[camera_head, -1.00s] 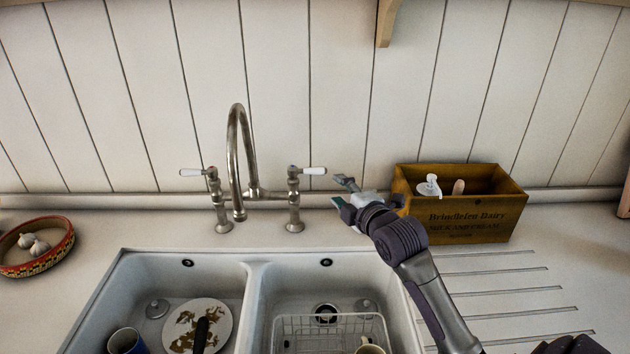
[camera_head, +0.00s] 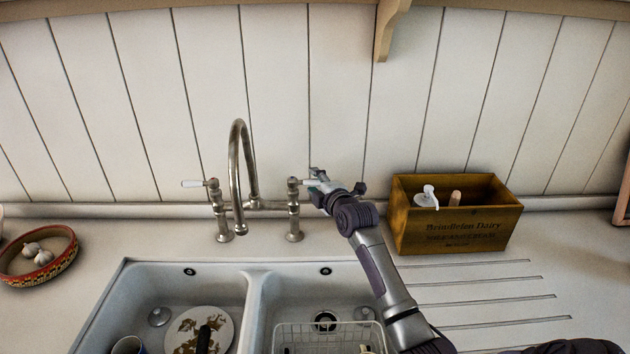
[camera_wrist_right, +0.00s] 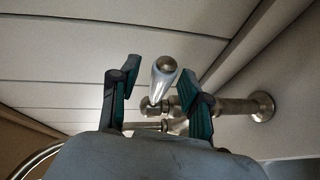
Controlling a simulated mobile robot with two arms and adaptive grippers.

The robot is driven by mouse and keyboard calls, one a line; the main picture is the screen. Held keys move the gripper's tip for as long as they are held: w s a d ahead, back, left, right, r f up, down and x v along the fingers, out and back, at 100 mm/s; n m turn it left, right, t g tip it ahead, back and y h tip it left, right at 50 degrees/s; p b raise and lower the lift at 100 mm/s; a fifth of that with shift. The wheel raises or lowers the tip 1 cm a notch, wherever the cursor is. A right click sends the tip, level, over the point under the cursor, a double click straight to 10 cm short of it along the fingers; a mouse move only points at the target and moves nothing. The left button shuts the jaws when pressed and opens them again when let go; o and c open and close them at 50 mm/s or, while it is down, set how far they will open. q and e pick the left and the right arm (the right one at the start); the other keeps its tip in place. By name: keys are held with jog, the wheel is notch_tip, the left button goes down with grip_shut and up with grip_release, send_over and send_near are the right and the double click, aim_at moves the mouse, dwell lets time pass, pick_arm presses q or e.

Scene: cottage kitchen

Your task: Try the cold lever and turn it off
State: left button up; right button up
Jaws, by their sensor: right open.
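The steel bridge tap (camera_head: 238,165) stands behind the double sink, with a lever on each side. The right-hand lever (camera_head: 304,181) points to the right, its tip partly hidden by my right gripper (camera_head: 316,181). In the right wrist view, the lever's pale handle (camera_wrist_right: 162,76) with its round metal end lies between my two open green-padded fingers (camera_wrist_right: 157,80). I cannot tell whether either finger touches it. The left-hand lever (camera_head: 193,183) has a white handle pointing left. No water shows from the spout. Which lever is cold is not readable. My left gripper is out of view.
A wooden crate (camera_head: 458,232) with a bottle stands right of my right arm. A bowl of garlic (camera_head: 38,256) is at the left. The sink (camera_head: 258,300) holds a plate (camera_head: 197,332) and wire rack (camera_head: 322,336). The panelled wall is close behind the tap.

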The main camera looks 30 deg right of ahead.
jog(key=shift+w, duration=0.15)
grip_shut()
jog(key=shift+d+f, duration=0.1)
dwell(0.4)
